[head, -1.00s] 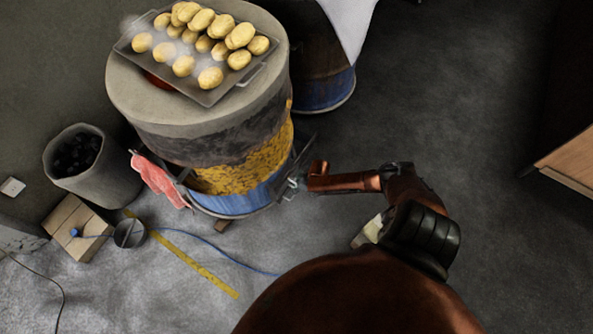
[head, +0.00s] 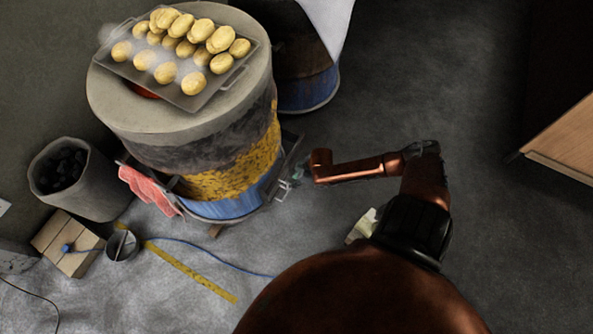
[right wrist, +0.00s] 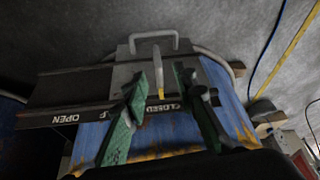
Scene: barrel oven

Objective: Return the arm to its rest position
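My right arm (head: 355,168) reaches from the lower right toward the barrel oven (head: 228,180). My right gripper (head: 289,181) is small in the head view, at the oven's lower right side. In the right wrist view, its two green fingers (right wrist: 160,82) are apart, with a gap between them. Beyond them is a grey slide plate (right wrist: 128,72) with a handle, above a dark rail lettered OPEN and CLOSED. An upright grey tab shows between the fingertips; I cannot tell whether they touch it. My left gripper is not in view.
A tray (head: 207,98) of steaming potatoes lies on the oven top. A red cloth (head: 150,190) hangs at its left. A bucket of dark lumps (head: 98,196), a wooden box (head: 50,232) and a blue barrel (head: 310,92) stand nearby. Floor right of my arm is clear.

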